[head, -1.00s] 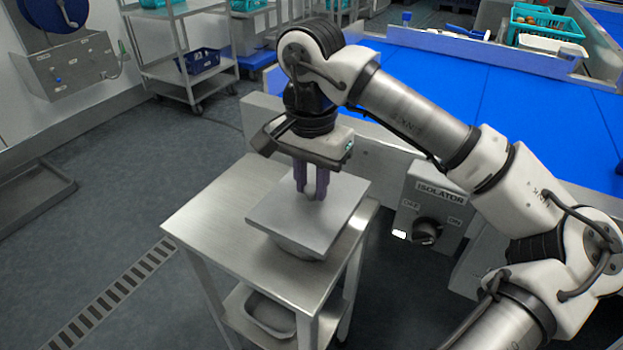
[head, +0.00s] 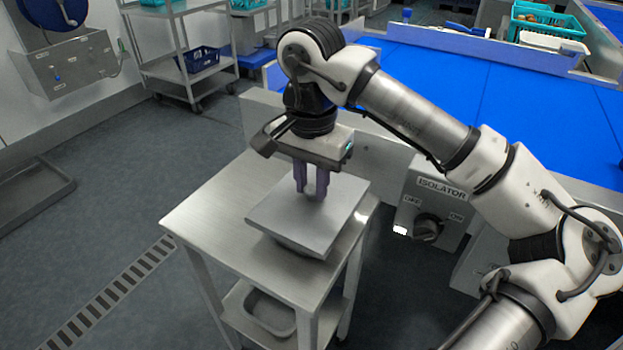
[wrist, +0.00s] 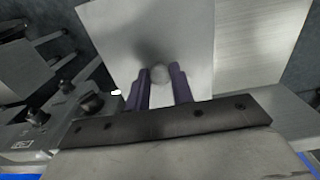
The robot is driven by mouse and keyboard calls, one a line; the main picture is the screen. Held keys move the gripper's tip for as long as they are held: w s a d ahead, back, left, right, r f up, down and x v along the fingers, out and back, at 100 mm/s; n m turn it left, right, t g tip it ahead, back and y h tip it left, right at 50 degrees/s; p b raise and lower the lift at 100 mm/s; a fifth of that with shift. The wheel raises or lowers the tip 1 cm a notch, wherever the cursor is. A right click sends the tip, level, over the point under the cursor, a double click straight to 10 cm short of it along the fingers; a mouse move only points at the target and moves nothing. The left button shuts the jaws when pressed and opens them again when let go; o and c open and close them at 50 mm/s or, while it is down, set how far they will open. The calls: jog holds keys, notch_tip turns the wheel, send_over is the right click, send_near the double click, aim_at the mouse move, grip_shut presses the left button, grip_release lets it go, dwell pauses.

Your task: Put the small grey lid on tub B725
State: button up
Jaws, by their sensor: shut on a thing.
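The grey lid (head: 305,221) is a flat square plate, seen in the head view on top of a tub (head: 303,250) on the steel stand. My gripper (head: 311,192) is above the lid's middle, with its purple fingers pointing down. It is shut on the lid's small round knob, which shows between the fingertips in the wrist view (wrist: 159,74). The lid covers most of the tub, and only part of the tub's side shows below it. I cannot read any label on the tub, nor tell whether the lid is fully seated.
The steel stand (head: 205,215) has bare top to the left of the lid. A tray (head: 268,312) sits on its lower shelf. An isolator switch box (head: 432,212) is close on the right. A blue conveyor (head: 480,100) lies behind my arm.

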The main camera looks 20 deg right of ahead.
jog(key=o, duration=1.5)
jog(key=shift+c, duration=0.2)
jog(key=shift+r+p, duration=2.25)
jog(key=shift+r, duration=1.2)
